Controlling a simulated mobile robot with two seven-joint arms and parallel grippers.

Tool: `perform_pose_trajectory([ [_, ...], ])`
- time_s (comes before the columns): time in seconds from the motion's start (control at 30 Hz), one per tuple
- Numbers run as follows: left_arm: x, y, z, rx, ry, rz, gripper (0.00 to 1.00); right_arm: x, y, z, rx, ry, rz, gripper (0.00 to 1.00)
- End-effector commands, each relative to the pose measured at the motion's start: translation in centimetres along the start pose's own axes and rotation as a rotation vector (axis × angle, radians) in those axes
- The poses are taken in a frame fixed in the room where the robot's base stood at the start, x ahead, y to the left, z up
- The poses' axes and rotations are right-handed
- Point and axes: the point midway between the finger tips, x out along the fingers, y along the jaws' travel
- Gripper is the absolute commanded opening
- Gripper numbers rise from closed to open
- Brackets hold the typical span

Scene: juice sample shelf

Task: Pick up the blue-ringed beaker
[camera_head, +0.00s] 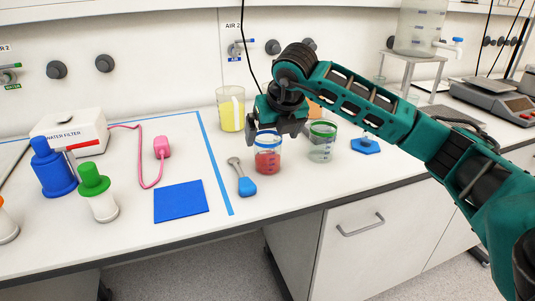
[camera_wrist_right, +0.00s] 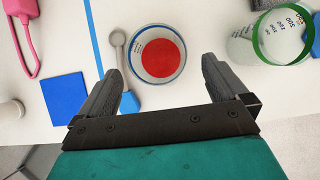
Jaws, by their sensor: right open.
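The blue-ringed beaker (camera_head: 268,161) holds red liquid and stands upright on the bench. In the right wrist view the beaker (camera_wrist_right: 158,55) shows from above, its mouth near the fingertips and in line with the gap between them. My right gripper (camera_head: 279,128) is open and empty, with its fingers at the height of the beaker's rim or just above it. The fingers also show in the right wrist view (camera_wrist_right: 162,68), one to each side. I cannot tell whether they touch the glass. My left gripper is not in view.
A green-ringed beaker (camera_head: 321,145) stands close on the right. A blue-ended spoon-like tool (camera_head: 246,184) lies left of the beaker. A beaker of yellow liquid (camera_head: 231,110) stands behind. A blue square mat (camera_head: 181,202) lies at left; the bench front edge is near.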

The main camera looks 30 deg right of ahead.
Motion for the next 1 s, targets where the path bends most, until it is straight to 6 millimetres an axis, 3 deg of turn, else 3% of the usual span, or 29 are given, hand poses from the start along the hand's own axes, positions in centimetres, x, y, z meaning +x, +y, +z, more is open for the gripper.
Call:
perform_pose_trajectory([
  [0.27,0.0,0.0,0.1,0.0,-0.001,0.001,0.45,2.5,0.1,-0.2,-0.002,0.003,0.001,1.0],
  [0.5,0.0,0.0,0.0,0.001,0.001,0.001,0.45,5.9,0.2,-0.4,-0.001,0.003,0.003,1.0],
  [0.83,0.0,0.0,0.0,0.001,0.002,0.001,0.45,6.6,0.2,-0.4,-0.003,0.0,0.003,1.0],
  [1.0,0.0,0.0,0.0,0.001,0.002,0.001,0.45,6.6,0.2,-0.4,-0.002,0.0,0.003,0.84],
])
